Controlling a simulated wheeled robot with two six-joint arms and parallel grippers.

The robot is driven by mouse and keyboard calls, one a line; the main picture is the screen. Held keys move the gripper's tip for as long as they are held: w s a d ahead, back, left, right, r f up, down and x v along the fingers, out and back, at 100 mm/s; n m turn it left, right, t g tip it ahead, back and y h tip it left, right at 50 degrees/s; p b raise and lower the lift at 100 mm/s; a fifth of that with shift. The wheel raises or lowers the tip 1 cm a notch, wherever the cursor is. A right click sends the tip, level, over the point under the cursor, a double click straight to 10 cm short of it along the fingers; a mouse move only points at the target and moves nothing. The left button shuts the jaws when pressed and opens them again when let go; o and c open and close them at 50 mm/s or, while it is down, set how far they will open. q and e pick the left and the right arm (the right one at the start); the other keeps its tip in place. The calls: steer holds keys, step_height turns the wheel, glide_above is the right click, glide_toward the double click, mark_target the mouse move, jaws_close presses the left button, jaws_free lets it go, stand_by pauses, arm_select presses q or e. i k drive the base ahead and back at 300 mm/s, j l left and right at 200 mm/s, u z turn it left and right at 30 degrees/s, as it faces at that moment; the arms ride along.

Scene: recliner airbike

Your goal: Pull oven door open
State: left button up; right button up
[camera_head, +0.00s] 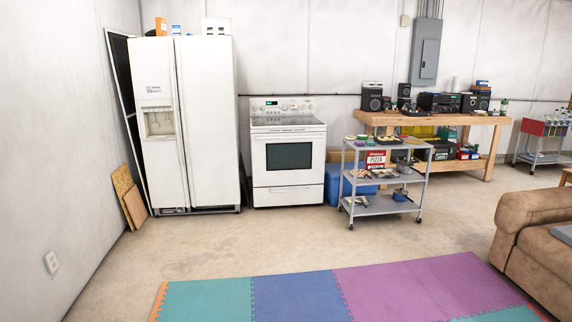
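A white oven (288,185) with a dark cooktop stands against the back wall, to the right of a white refrigerator. Its oven door (289,178) is shut, with a dark window in it and a handle (288,136) across its top edge. A drawer front lies below the door. The oven is some way off across the floor. Neither my left nor my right gripper shows in the head view.
The refrigerator (210,120) stands left of the oven. A grey cart (384,207) holding food items and a blue bin (338,186) stand right of it. A brown sofa (527,225) is at the right. Coloured mats (290,295) lie in front; bare concrete (270,245) before the oven is clear.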

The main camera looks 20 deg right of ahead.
mark_target(281, 158)
steer(key=i+l+z, duration=0.15)
steer(key=i+z, duration=0.15)
steer(key=i, duration=0.3)
steer(key=i+l+z, duration=0.1)
steer(key=i+z, duration=0.25)
steer(key=i, duration=4.95)
steer(key=l, duration=0.1)
